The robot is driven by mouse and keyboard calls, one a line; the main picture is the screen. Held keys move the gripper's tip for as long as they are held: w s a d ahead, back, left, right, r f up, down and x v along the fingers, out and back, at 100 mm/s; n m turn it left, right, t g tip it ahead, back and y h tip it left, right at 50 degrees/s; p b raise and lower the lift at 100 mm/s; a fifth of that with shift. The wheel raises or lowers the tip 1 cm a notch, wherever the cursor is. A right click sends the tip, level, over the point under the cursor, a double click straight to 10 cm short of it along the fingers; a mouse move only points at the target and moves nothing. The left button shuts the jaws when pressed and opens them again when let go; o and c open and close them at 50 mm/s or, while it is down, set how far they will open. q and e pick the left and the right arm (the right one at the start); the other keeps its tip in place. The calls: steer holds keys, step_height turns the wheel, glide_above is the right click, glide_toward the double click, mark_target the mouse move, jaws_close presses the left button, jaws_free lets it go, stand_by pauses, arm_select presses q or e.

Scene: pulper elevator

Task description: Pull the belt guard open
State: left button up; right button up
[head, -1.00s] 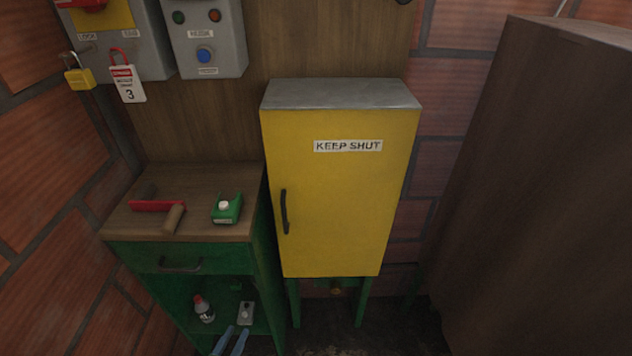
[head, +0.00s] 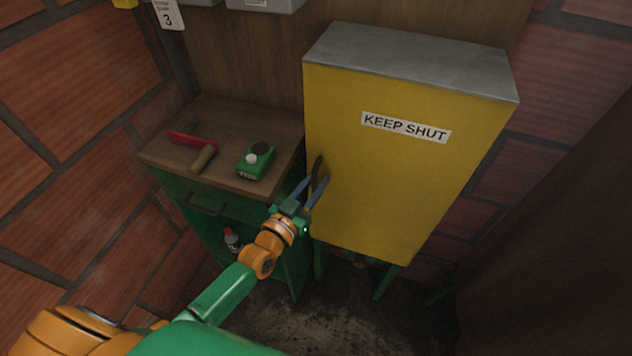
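The belt guard (head: 400,175) is a yellow box door with a grey top and a "KEEP SHUT" label, and it stands shut. Its dark handle (head: 317,168) is at the door's left side. My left gripper (head: 316,182) is at the handle, its two fingers spread with the handle appearing between or just in front of them. Whether the fingers touch the handle I cannot tell. My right gripper is not in view.
A green cabinet (head: 178,190) with a wooden top stands to the left, carrying a red-and-wood tool (head: 197,146) and a green device (head: 255,161). A bottle (head: 232,239) sits on its lower shelf. A dark brown panel (head: 560,240) stands at the right.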

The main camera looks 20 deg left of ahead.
arm_select(q)
steer(key=shift+s, duration=0.1)
jaws_close()
stand_by(1.3)
